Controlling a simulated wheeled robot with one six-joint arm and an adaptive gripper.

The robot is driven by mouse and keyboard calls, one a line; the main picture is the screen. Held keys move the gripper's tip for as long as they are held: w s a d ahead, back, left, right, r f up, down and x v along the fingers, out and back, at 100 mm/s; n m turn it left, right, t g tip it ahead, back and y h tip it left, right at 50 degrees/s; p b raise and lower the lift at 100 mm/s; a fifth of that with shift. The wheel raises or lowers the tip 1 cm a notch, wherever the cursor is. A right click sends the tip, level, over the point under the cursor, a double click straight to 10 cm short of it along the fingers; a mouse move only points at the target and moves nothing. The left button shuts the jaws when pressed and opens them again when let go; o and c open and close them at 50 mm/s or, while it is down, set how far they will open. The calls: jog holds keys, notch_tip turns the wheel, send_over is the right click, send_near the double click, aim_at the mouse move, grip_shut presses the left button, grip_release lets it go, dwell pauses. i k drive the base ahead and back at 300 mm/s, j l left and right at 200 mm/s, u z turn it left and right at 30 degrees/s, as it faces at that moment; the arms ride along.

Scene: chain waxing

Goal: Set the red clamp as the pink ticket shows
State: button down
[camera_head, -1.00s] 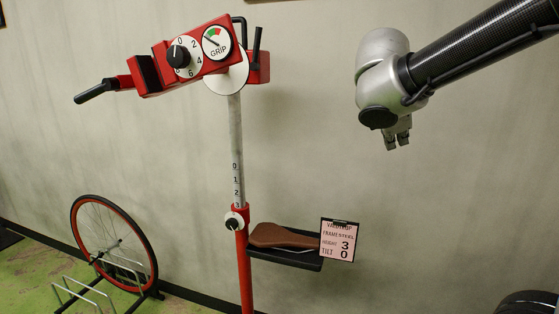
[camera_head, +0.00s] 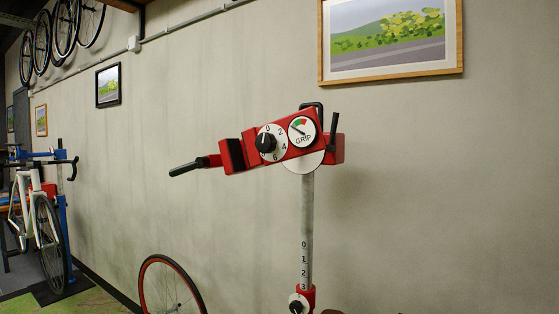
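The red clamp (camera_head: 238,155) sits on top of a grey post (camera_head: 307,215), its body tilted up toward the right. It carries a white dial with a black knob (camera_head: 266,142), whose mark is near 0, and a round GRIP gauge (camera_head: 302,131) with its needle toward the upper left. A black handle (camera_head: 188,167) sticks out left and a black lever (camera_head: 334,128) stands at the right. The post scale shows 0 to 3 above a red collar, with a small knob (camera_head: 297,306) at the bottom edge. The pink ticket and my gripper are out of view.
A red-rimmed wheel (camera_head: 148,290) stands lower left of the post. A white bicycle (camera_head: 38,205) on a blue stand is at far left. Wheels hang at upper left, and pictures hang on the wall. The space right of the clamp looks clear.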

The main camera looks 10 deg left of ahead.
aim_at(291, 144)
jog(key=i+j+z, duration=0.1)
jog(key=j+z, duration=0.15)
jog(key=j, duration=0.85)
jog(key=j+z, duration=0.2)
jog(key=j, duration=0.9)
jog(key=k+j+z, duration=0.25)
jog(key=j, duration=0.85)
jog(key=j+z, duration=0.4)
jog(key=j, duration=0.35)
jog(key=i, duration=0.05)
